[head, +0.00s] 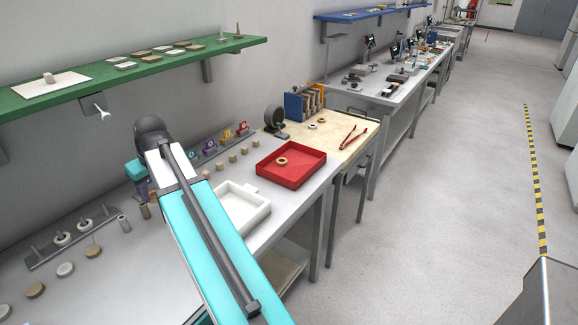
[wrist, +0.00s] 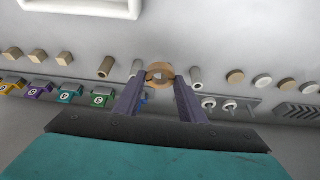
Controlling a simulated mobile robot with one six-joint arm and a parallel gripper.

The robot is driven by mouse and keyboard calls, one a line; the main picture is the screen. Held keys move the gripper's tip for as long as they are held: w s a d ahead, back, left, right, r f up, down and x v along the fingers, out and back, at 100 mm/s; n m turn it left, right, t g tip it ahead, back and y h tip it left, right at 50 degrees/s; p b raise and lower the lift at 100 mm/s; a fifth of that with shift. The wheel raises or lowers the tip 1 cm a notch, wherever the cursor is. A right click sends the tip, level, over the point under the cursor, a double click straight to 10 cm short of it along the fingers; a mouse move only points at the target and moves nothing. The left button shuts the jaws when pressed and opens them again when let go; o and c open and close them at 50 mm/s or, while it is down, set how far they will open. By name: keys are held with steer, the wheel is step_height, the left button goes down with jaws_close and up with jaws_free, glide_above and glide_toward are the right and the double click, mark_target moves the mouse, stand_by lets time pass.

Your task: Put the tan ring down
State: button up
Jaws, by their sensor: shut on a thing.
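In the wrist view the tan ring (wrist: 160,67) sits between the fingertips of my gripper (wrist: 160,80), which is shut on it. The ring's hole faces the camera. The grey worktop lies beyond it; I cannot tell how high the ring is above it. In the head view my arm hides most of the gripper, and I cannot make out the held ring there.
Small cylinders (wrist: 106,67) and (wrist: 196,75) stand on either side of the ring. Numbered coloured blocks (wrist: 102,96) line the wall side. A white tray (head: 262,211) and a red tray (head: 318,158) with another tan ring (head: 282,161) lie farther along. A green shelf (head: 120,76) hangs above.

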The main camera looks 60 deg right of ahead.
steer(key=d, duration=0.4)
steer(key=s+d+p, duration=0.1)
steer(key=d, duration=0.9)
steer(key=shift+s+r+p, duration=0.25)
steer(key=shift+r+p, duration=0.1)
steer(key=m+p, duration=0.1)
steer(key=p, duration=0.4)
glide_above(301, 170)
steer(key=s, duration=0.1)
steer(key=shift+s+a+f+b, duration=0.1)
steer(key=shift+s+b, duration=0.15)
steer(key=shift+b, duration=0.05)
steer(key=shift+f+p, duration=1)
steer(key=shift+f, duration=2.15)
steer(key=shift+f, duration=0.15)
steer(key=shift+f+p, duration=0.65)
steer(key=shift+f, duration=1.05)
steer(key=shift+f, duration=0.15)
